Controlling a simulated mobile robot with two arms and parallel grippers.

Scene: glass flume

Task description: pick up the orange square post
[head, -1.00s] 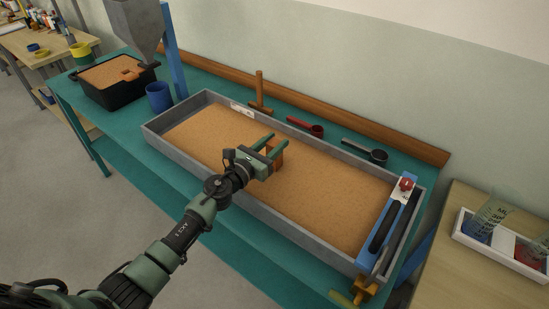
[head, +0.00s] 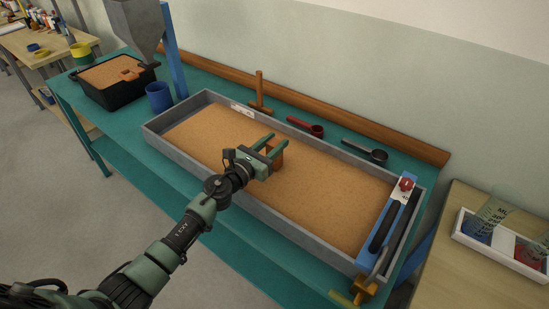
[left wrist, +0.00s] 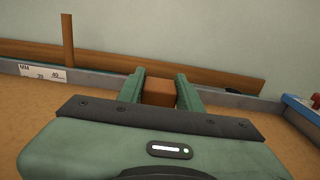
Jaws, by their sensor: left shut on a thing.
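The orange square post (head: 276,158) is a short block at the middle of the sand-filled flume tray (head: 230,195). My left gripper (head: 272,147) is shut on it, with one green finger on each side. In the left wrist view the post (left wrist: 160,92) sits between the two fingers (left wrist: 160,90), and its lower part is hidden by the gripper body. I cannot tell whether the post still touches the sand. My right gripper is not in view.
Behind the tray lie a wooden scraper (head: 260,95), a red scoop (head: 305,126) and a dark scoop (head: 365,151). A blue cup (head: 159,97) and a black sand bin (head: 110,92) stand left. A blue gate (head: 397,210) is at the tray's right end.

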